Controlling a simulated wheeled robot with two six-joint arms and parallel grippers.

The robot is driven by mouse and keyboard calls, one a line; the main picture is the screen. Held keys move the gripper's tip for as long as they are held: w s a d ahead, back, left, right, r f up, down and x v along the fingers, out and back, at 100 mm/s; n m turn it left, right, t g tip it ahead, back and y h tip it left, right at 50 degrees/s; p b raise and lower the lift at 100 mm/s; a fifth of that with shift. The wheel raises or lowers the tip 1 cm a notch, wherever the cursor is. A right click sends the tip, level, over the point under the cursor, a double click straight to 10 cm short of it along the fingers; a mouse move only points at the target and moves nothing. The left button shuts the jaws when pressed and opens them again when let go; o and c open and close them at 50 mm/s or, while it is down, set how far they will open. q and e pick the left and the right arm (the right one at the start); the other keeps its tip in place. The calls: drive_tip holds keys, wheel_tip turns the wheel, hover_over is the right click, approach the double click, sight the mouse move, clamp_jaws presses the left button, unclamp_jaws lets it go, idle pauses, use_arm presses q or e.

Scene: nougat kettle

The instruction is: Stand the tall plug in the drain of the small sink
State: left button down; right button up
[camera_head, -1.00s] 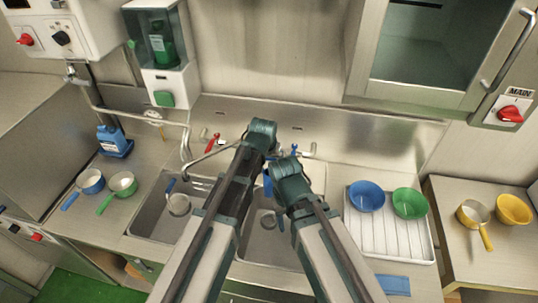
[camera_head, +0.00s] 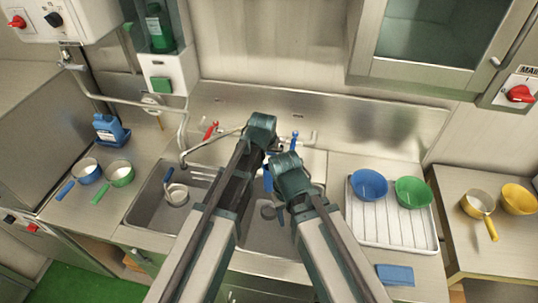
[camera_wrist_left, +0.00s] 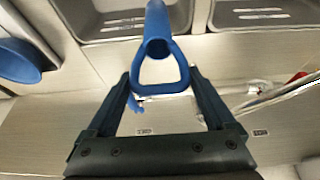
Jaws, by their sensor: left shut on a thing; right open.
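The tall blue plug (camera_wrist_left: 155,25) has a triangular loop handle. My left gripper (camera_wrist_left: 163,82) is shut on that handle, and the plug's shaft runs away from the fingers. In the head view a blue strip of the plug (camera_head: 268,180) shows between my two forearms. The sink on the right (camera_head: 262,238), which seems the small one, is partly covered by my arms. In the left wrist view the plug is in front of the sinks' edges; its far end is out of frame. My right gripper (camera_head: 280,192) is close beside the plug, open, its jaws mostly hidden.
The left sink (camera_head: 146,205) holds a small pan (camera_head: 177,194). A red tap lever (camera_head: 210,130) and a blue one (camera_head: 295,139) stand behind the sinks. A white rack (camera_head: 395,232) with a blue bowl (camera_head: 369,185) and a green bowl (camera_head: 412,192) is at right.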

sight(269, 186)
use_arm(q)
drive_tip(key=shift+f+b, duration=8.2)
drive_tip(key=shift+f, duration=0.25)
drive_tip(key=shift+f+b, duration=0.6)
unclamp_jaws()
drive_tip(key=shift+r, duration=0.15)
drive_tip(key=p+v, duration=1.3)
drive_tip(key=shift+r, duration=0.35)
drive_tip(key=shift+a, duration=0.1)
